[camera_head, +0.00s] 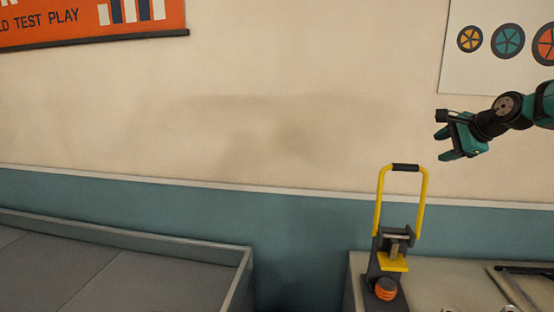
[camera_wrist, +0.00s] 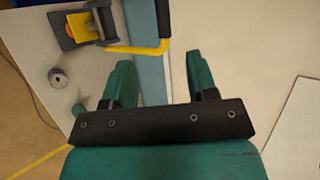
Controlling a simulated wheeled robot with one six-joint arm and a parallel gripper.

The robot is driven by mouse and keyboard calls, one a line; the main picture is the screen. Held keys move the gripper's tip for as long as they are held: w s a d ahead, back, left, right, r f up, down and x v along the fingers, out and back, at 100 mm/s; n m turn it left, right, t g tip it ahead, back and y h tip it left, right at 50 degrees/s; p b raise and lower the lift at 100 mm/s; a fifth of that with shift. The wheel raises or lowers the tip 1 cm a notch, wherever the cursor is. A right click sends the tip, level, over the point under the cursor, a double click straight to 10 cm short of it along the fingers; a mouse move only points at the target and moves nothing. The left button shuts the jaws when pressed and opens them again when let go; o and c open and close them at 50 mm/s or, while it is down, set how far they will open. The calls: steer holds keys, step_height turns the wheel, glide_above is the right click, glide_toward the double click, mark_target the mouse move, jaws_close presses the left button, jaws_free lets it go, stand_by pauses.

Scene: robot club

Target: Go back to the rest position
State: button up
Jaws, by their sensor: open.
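My gripper (camera_head: 441,144) is raised in the air at the right of the head view, in front of the beige wall. Its jaws are teal and stand apart with nothing between them. In the wrist view my gripper (camera_wrist: 163,80) also shows open and empty, with a clear gap between the two fingers. My arm reaches in from the right edge of the head view.
A device with a yellow handle (camera_head: 427,205) stands on the bench (camera_head: 448,275), below and left of my gripper; it shows in the wrist view too (camera_wrist: 135,49). A grey walled table (camera_head: 130,262) is at left. The air around the gripper is free.

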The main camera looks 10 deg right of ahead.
steer(key=s+a+f+n+g+y+b, duration=0.15)
steer(key=s+a+n, duration=0.25)
steer(key=a, duration=0.5)
steer(key=s+a+f+n+g+b, duration=0.15)
steer(key=s+a+n, duration=0.25)
steer(key=a, duration=0.5)
steer(key=s+a+f+n+g+y+b, duration=0.15)
steer(key=s+a+n, duration=0.35)
steer(key=a, duration=0.5)
steer(key=s+a+f+n+g+b, duration=0.1)
steer(key=s+a+f+n, duration=0.2)
steer(key=s, duration=0.5)
steer(key=s+a+f+n+g+b, duration=0.1)
steer(key=s+a+f+n+g, duration=0.1)
steer(key=s+n, duration=0.3)
steer(key=s+a+f+n+g+h, duration=0.1)
steer(key=s+a+f+n, duration=0.3)
steer(key=s, duration=0.8)
steer(key=shift+a+f+n+g+b, duration=0.2)
steer(key=shift+f+n+g+b, duration=0.2)
steer(key=shift+f+n+g, duration=0.25)
steer(key=shift+r+m, duration=0.15)
steer(key=shift+m, duration=0.1)
